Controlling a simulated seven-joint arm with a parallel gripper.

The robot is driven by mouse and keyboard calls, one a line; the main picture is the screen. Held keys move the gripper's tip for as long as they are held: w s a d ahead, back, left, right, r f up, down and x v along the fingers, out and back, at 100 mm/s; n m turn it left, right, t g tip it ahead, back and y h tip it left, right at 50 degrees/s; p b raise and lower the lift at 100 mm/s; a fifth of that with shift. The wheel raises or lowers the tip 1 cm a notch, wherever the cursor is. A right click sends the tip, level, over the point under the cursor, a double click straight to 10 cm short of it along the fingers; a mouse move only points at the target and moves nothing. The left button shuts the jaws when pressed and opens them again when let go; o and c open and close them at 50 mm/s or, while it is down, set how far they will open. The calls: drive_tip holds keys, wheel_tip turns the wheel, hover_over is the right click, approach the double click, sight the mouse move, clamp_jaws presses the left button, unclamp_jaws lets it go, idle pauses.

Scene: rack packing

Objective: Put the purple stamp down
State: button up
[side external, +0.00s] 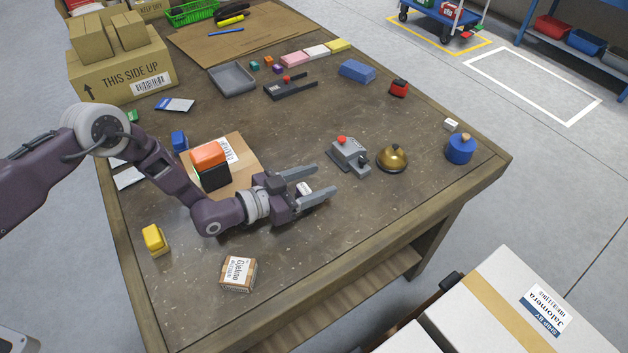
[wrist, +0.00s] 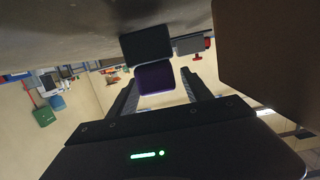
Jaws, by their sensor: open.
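The purple stamp (wrist: 155,78) shows in the wrist view as a purple block joined to a dark block, between my two fingers. That view is upside down, and the dark part is towards the table surface. My gripper (side external: 318,182) is open and low over the table, its fingers pointing right; it also shows in the wrist view (wrist: 158,90). I see gaps between the purple part and the fingers. In the side view I cannot make out the stamp; a small pale thing (side external: 304,187) shows between the fingers.
A grey device with a red button (side external: 348,154) and a brass bell (side external: 392,158) stand beyond my fingertips. An orange and black block (side external: 210,165) stands on cardboard behind my gripper. A small carton (side external: 238,274) and a yellow block (side external: 154,240) are nearer the front. The table right of the carton is clear.

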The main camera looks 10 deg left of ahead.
drive_tip(key=shift+a+f, duration=0.1)
drive_tip(key=shift+f, duration=0.35)
drive_tip(key=shift+r, duration=0.2)
drive_tip(key=v, duration=1.2)
drive_tip(key=shift+r, duration=0.4)
